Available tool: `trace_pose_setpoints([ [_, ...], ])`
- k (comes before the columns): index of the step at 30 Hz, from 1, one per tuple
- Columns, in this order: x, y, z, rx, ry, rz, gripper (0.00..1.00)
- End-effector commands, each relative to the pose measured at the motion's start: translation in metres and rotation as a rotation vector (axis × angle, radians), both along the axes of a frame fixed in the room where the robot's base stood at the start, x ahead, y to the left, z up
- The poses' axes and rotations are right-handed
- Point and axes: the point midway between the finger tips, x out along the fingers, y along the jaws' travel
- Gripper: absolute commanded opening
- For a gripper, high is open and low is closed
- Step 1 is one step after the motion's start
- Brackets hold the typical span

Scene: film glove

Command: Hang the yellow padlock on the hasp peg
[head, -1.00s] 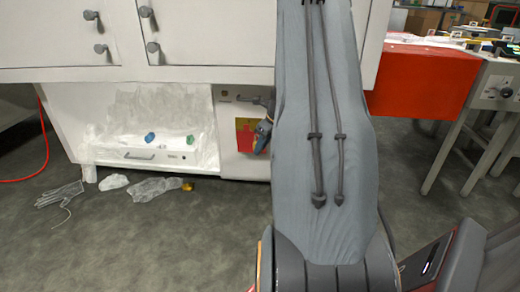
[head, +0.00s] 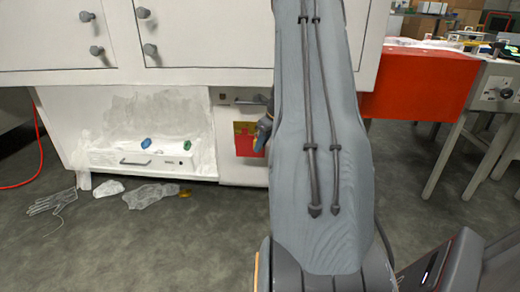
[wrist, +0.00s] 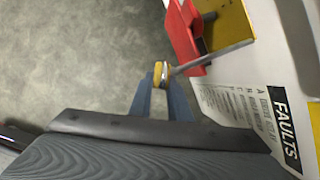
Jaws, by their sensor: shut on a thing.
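In the wrist view the yellow padlock (wrist: 160,73) is held between the tips of my gripper (wrist: 161,85), which is shut on it. The grey hasp peg (wrist: 190,64) sticks out from a red bracket (wrist: 184,35), and its free end meets the padlock's edge in the picture. I cannot tell whether the shackle is around the peg or only beside it. In the head view my gripper (head: 264,133) is partly hidden behind my arm, in front of the red and yellow panel (head: 246,139); the padlock cannot be made out there.
A white sheet headed FAULTS (wrist: 286,120) is close on the right in the wrist view. A blue item (head: 146,143) and a green item (head: 187,145) sit in the low bay. Clear film (head: 150,195), a glove (head: 50,202) and an amber piece (head: 185,193) lie on the floor.

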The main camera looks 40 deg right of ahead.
Motion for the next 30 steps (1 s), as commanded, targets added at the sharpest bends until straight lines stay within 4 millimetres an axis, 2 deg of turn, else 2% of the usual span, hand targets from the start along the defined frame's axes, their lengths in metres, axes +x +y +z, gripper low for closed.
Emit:
trace_pose_setpoints([
  [20,0.022,-0.027,-0.006,-0.001,0.001,0.001,0.0],
  [30,0.025,-0.029,-0.008,-0.004,-0.003,-0.001,0.0],
])
